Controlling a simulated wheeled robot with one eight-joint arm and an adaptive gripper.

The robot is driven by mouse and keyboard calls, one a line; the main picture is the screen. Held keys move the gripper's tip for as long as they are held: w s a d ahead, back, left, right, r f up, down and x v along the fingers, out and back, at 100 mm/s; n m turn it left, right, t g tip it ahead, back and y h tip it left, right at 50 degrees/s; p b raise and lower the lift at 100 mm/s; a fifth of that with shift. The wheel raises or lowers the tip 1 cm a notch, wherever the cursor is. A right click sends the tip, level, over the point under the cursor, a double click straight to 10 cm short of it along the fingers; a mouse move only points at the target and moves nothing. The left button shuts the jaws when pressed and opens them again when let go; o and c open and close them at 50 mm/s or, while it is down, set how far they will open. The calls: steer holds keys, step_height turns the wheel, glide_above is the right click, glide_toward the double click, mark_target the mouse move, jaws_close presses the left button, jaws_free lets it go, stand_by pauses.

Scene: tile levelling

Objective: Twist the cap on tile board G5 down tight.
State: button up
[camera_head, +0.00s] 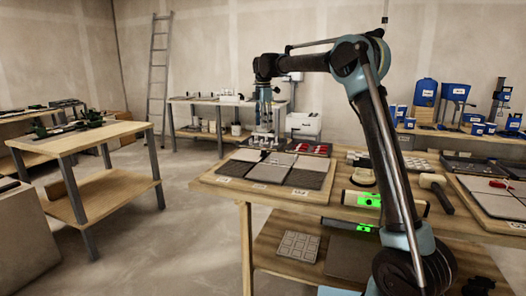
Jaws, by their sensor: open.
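The labels are too small to read, so I cannot tell which board is G5. The middle board (268,173) and the right board (305,179) show bare tile tops. Small pale caps stand behind them, under my gripper (264,137). My gripper points down from the end of my arm, open, above the back of the boards. I cannot tell whether it touches a cap.
A dark tray of red pieces (308,149) lies behind the boards. To the right are a green-lit level (362,199), a mallet (435,188) and another board (497,201). A side table (84,135) stands left across open floor.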

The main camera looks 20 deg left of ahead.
mark_target(264, 150)
step_height(264, 150, down, 14)
steer(key=shift+d+r, duration=0.1)
steer(key=shift+d, duration=0.05)
stand_by(0.3)
steer(key=shift+c, duration=0.6)
steer(key=c, duration=0.9)
steer(key=shift+o, duration=0.3)
steer(key=shift+w+a, duration=0.15)
steer(key=shift+a, duration=0.05)
steer(key=shift+r, duration=0.1)
steer(key=shift+c, duration=0.5)
steer(key=shift+d+m, duration=0.1)
steer(key=shift+m, duration=0.2)
